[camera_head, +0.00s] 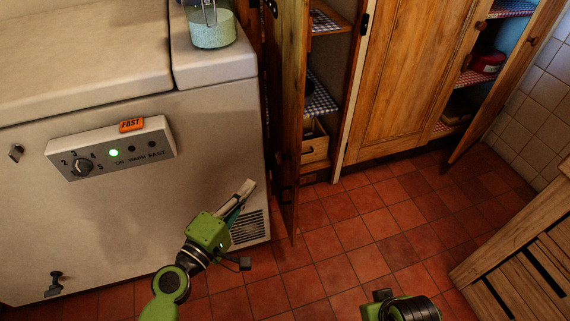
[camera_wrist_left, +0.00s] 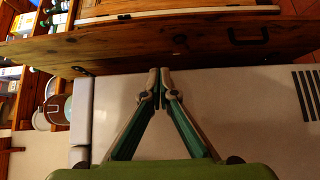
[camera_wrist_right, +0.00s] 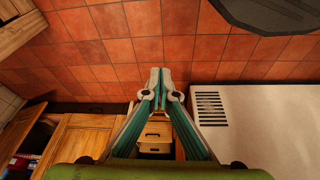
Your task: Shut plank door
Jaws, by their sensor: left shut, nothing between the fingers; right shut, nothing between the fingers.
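A wooden plank door (camera_head: 289,120) stands open beside the white freezer, seen almost edge-on. It spans the left wrist view (camera_wrist_left: 190,42), with a dark handle (camera_wrist_left: 248,35) on its face. My left gripper (camera_head: 249,185) is shut and empty in front of the freezer's lower right side, left of the door. In the left wrist view its fingertips (camera_wrist_left: 159,72) are close to the door's edge; I cannot tell whether they touch. My right gripper (camera_wrist_right: 161,71) is shut and empty above the tiled floor; only its wrist shows at the bottom of the head view.
The freezer (camera_head: 220,130) fills the left, with a glass jar (camera_head: 211,25) on top. Behind the door are shelves and a wooden drawer (camera_head: 314,147). A closed cupboard door (camera_head: 405,80) and another open door (camera_head: 505,85) stand right. A slatted crate (camera_head: 520,270) is at lower right. The middle floor is clear.

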